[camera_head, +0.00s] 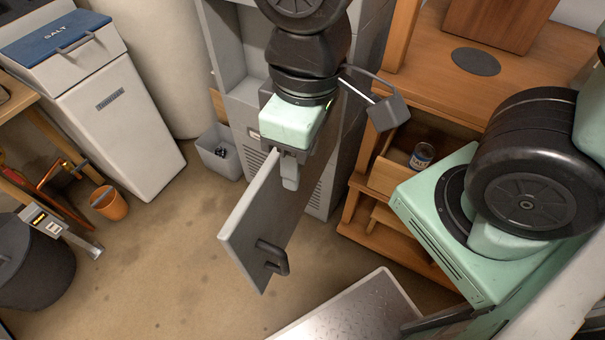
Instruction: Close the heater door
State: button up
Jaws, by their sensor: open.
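The heater door (262,222) is a grey flat panel with a dark handle (272,258) near its lower free end. It stands swung wide open, sticking out from the grey heater cabinet (245,100) toward the front. My gripper (290,172) is at the door's upper edge, near the end close to the cabinet, pointing down. Its jaws are open. One finger shows on the right side of the door; the other is largely hidden, and I cannot tell whether either touches the panel. My gripper and arm hide part of the cabinet front.
A wooden shelf unit (455,85) with an open drawer holding a can (421,156) stands right of the heater. A small grey bin (220,152) is left of the cabinet. A white salt unit (110,115) and orange bucket (109,203) stand farther left. Floor left of the door is clear.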

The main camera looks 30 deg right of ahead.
aim_at(256, 236)
jog(key=k+z, duration=0.15)
jog(key=k, duration=1.1)
